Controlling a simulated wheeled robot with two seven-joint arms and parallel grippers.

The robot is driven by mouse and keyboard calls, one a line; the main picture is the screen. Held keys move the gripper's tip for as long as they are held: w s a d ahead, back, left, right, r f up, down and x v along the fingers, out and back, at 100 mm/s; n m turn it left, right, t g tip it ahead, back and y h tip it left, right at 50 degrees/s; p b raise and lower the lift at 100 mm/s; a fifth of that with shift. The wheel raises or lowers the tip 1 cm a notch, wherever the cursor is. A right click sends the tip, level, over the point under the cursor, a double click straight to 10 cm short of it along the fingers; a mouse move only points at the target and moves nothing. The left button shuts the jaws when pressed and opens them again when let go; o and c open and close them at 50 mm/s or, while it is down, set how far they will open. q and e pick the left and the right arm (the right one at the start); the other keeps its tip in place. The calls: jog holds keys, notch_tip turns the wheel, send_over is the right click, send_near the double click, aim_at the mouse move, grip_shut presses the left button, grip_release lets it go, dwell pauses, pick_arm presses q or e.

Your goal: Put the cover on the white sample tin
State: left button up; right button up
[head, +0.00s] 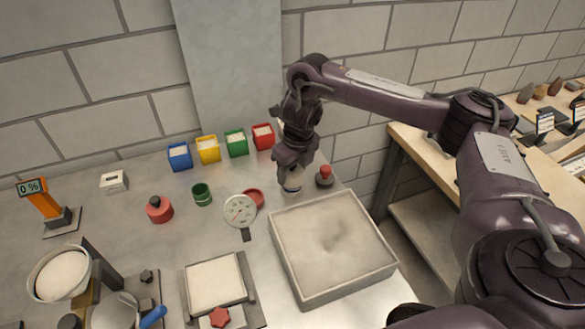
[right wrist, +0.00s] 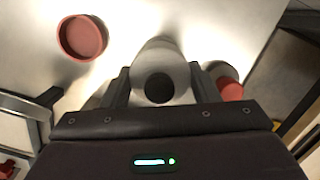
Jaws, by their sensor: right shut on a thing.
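The white sample tin (head: 292,185) stands on the table just below my right gripper (head: 293,168), near the far edge of the sand tray. In the right wrist view a pale round cover with a black knob (right wrist: 159,87) lies between the two fingers of the right gripper (right wrist: 162,88), which is shut on it. The cover is over the pale body of the tin (right wrist: 158,50). I cannot tell whether it sits fully down on the tin, as the gripper hides the joint. My left gripper is not in view.
A red open dish (head: 254,197) and a red-topped, dark-based thing (head: 325,177) flank the tin. The sand tray (head: 283,249) is in front. A dial gauge (head: 240,211), green cup (head: 202,195) and red tin (head: 159,210) stand left. Coloured boxes (head: 208,150) line the back.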

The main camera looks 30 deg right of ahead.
jog(key=shift+f+b, duration=0.5)
jog(key=shift+f, duration=0.45)
dwell(0.3)
jog(key=o, duration=1)
jog(key=shift+o, duration=0.2)
jog(key=r+p, duration=0.1)
jog(key=r, duration=0.1)
jog(key=r+p, duration=0.1)
jog(key=r, duration=0.2)
jog(key=s+r+p, duration=0.1)
jog(key=r, duration=0.1)
jog(key=shift+s+d+r, duration=0.1)
jog(key=shift+r, duration=0.3)
jog(key=shift+f, duration=0.1)
